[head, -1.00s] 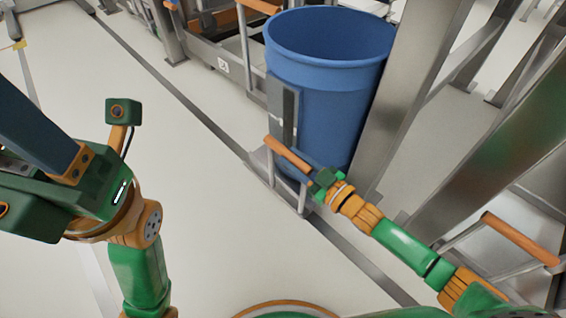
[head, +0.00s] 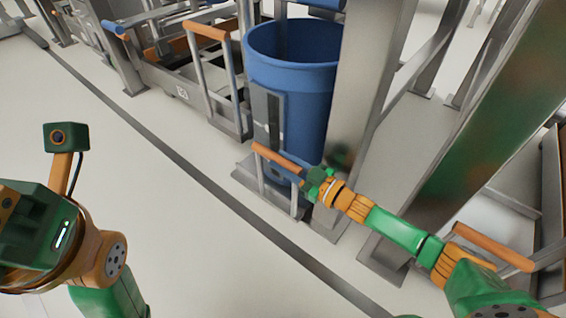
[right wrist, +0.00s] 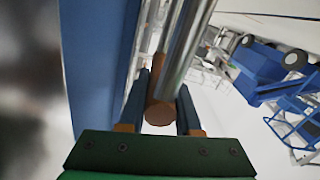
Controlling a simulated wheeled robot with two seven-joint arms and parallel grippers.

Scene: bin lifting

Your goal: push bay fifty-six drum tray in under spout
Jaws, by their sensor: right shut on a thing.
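The blue drum (head: 290,95) stands upright on a low grey tray (head: 242,172) beside a steel post. The tray has an upright push handle with an orange grip bar (head: 279,158). My right gripper (head: 306,182) is shut on the right end of this bar. In the right wrist view the bar's round end (right wrist: 159,113) sits between the two dark fingers. My left gripper's green body (head: 35,225) is at the left edge of the head view, away from the tray; its fingers are out of frame. A blue part (head: 326,4), possibly the spout, shows above the drum, cut off by the frame.
A steel post (head: 365,95) stands close to the drum's right side. Another tray with an orange-barred handle (head: 207,30) is to the left, behind. A further orange handle (head: 493,247) is at lower right. The floor (head: 150,190) in front is clear.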

